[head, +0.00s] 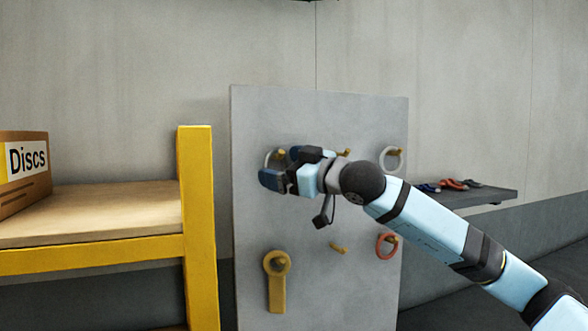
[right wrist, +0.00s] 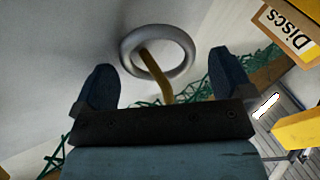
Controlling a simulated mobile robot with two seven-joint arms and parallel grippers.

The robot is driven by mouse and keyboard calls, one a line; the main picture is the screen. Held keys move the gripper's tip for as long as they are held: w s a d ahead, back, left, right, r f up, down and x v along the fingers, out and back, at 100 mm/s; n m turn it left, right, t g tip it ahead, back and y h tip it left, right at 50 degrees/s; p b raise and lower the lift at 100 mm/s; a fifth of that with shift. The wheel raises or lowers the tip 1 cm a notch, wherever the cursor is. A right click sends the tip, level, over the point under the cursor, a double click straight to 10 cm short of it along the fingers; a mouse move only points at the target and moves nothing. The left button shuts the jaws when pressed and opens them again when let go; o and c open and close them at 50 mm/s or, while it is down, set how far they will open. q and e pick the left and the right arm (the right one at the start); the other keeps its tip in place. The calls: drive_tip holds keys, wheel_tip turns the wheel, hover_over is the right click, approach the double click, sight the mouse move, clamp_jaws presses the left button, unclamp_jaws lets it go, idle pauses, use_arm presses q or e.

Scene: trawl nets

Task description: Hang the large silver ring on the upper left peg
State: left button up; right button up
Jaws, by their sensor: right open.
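The large silver ring (right wrist: 187,50) is around the yellow upper left peg (right wrist: 158,78) and close against the grey board, as the right wrist view shows. In the head view only part of the ring (head: 268,160) shows behind my right gripper (head: 279,167). In the right wrist view my right gripper (right wrist: 160,90) is open, its two dark fingers apart on either side of the peg and ring. Nothing is held between them. My left gripper is not in view.
The board (head: 320,110) also bears a silver ring (head: 401,160) at upper right, an orange ring (head: 379,248) at lower right and a yellow tag-like piece (head: 277,292) at lower left. A yellow-framed bench (head: 195,220) with a Discs box (head: 25,190) stands left. A dark shelf (head: 490,195) is right.

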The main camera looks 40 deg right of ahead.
use_arm(q)
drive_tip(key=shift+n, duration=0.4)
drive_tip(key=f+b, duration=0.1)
drive_tip(key=b, duration=0.1)
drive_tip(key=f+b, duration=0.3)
drive_tip(key=b, duration=0.1)
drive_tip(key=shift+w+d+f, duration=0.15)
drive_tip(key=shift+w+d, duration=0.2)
use_arm(e)
drive_tip(key=v, duration=1.3)
drive_tip(key=shift+s, duration=0.35)
drive_tip(key=shift+d, duration=0.15)
